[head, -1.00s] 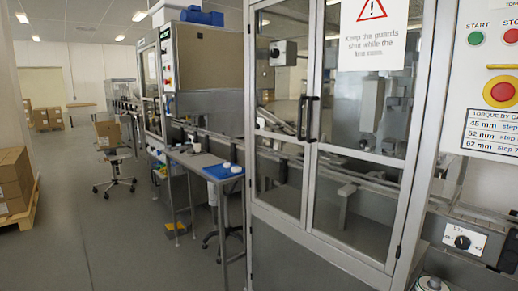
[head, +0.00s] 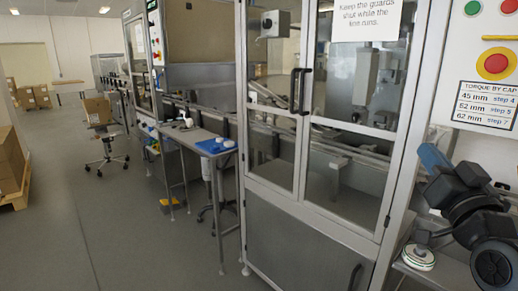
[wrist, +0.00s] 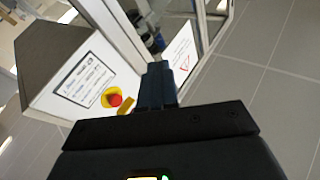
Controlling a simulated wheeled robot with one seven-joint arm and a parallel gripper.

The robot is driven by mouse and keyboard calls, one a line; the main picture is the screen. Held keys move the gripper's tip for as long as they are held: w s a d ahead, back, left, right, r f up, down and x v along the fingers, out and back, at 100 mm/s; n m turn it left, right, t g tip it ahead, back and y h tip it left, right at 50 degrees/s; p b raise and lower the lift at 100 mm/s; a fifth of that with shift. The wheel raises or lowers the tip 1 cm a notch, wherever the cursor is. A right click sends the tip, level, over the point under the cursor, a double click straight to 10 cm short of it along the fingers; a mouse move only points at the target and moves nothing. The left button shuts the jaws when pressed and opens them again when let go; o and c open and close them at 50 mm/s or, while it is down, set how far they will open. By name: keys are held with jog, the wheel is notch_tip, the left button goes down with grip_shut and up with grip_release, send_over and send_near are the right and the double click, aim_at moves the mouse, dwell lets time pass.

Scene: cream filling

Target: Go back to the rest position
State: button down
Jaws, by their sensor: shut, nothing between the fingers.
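My gripper (wrist: 157,85) is shut and empty in the wrist view, its dark blue fingers pressed together. It points toward a white control panel (wrist: 84,82) with a red stop button. In the head view my black arm is folded at the lower right, and the blue fingers (head: 432,158) show at its upper left, in front of the machine's panel side. Part of the arm is cut off by the right edge.
The guarded machine's closed glass doors (head: 300,100) stand left of my arm. A round white and green item (head: 419,257) sits on a low ledge beneath the arm. A narrow table (head: 185,137) holds a blue tray (head: 215,146).

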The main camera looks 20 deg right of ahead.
jog(key=s+a+f+g+y, duration=0.1)
jog(key=s+a+f, duration=0.5)
jog(key=a+f, duration=0.25)
jog(key=s+a+f+g+y, duration=0.1)
jog(key=s+a+f+y, duration=0.1)
jog(key=s+a+f, duration=0.5)
jog(key=s+a+f+n+g+y, duration=0.1)
jog(key=s+a+f+n+y, duration=0.1)
jog(key=s, duration=0.8)
jog(key=s+a+f+n+g+y, duration=0.2)
jog(key=s+a+f+n, duration=0.3)
jog(key=s, duration=0.5)
jog(key=shift+a+f+y, duration=0.15)
jog(key=shift+a+y, duration=0.35)
jog(key=shift+a, duration=0.05)
